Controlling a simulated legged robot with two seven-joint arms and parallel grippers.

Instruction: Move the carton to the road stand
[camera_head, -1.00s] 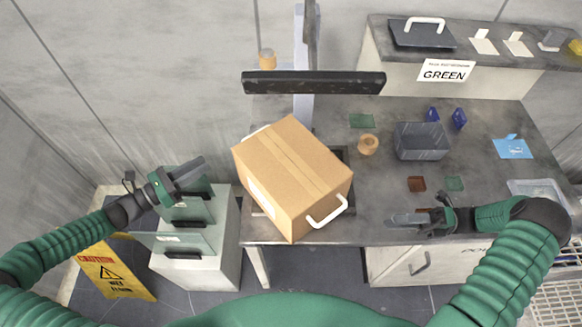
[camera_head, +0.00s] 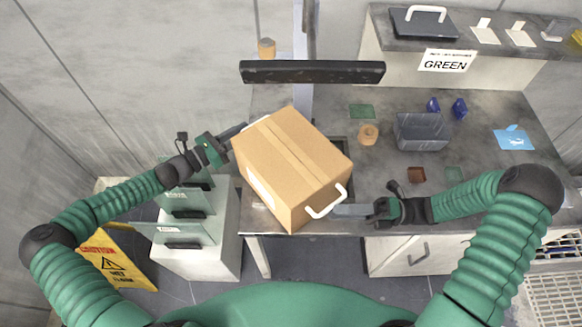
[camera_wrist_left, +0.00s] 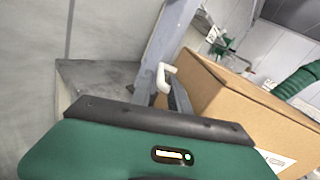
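The carton (camera_head: 292,165) is a brown cardboard box with tape along its top and white handles on two opposite sides. It sits tilted in the picture at the left part of the grey bench. In the left wrist view, the carton (camera_wrist_left: 245,105) is at the right, with one white handle (camera_wrist_left: 163,78) ahead. My left gripper (camera_head: 236,131) is beside the carton's far-left side, near that handle. My right gripper (camera_head: 345,210) is at the near-right handle (camera_head: 327,203). Whether either gripper grips a handle is not clear. I cannot make out a road stand.
A dark monitor bar (camera_head: 312,72) stands behind the carton. A grey bin (camera_head: 421,132), a tan ring (camera_head: 368,134) and small coloured pieces lie on the bench to the right. A white cabinet with glass plates (camera_head: 205,245) and a yellow wet-floor sign (camera_head: 112,262) stand left.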

